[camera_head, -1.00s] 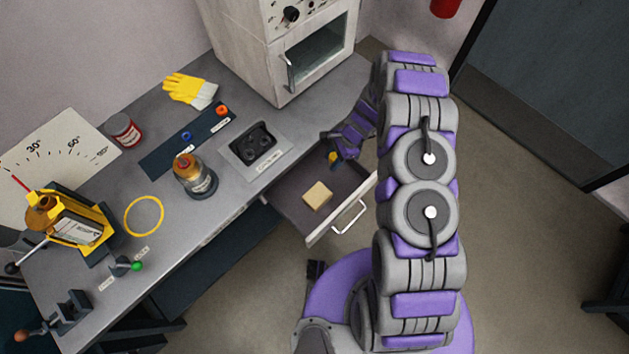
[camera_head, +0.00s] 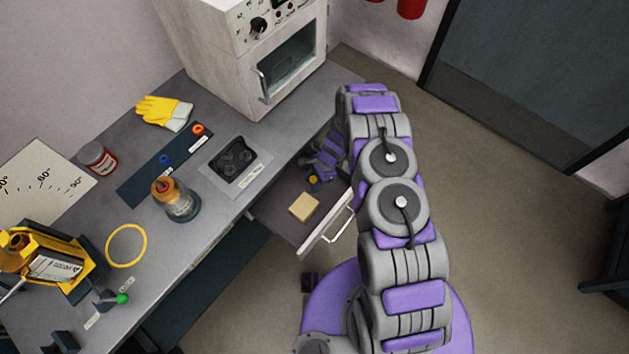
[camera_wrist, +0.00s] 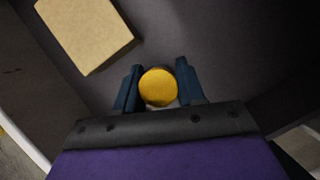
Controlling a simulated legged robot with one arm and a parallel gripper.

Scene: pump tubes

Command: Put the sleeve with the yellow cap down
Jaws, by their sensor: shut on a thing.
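The yellow cap (camera_wrist: 158,87) of the sleeve sits between the two dark fingers of my gripper (camera_wrist: 158,92) in the wrist view. The fingers are shut on the sleeve, with the round cap facing the camera. The sleeve's body below the cap is mostly hidden. In the head view the yellow cap (camera_head: 314,180) shows small at the end of my arm, inside the open drawer (camera_head: 277,217). I cannot tell whether the sleeve touches the drawer floor.
A tan block (camera_head: 303,207) lies in the drawer near my gripper, and it also shows in the wrist view (camera_wrist: 86,32). The drawer handle (camera_head: 340,222) faces my arm. The bench above holds a black socket plate (camera_head: 234,160), an amber bottle (camera_head: 175,199) and a yellow glove (camera_head: 164,112).

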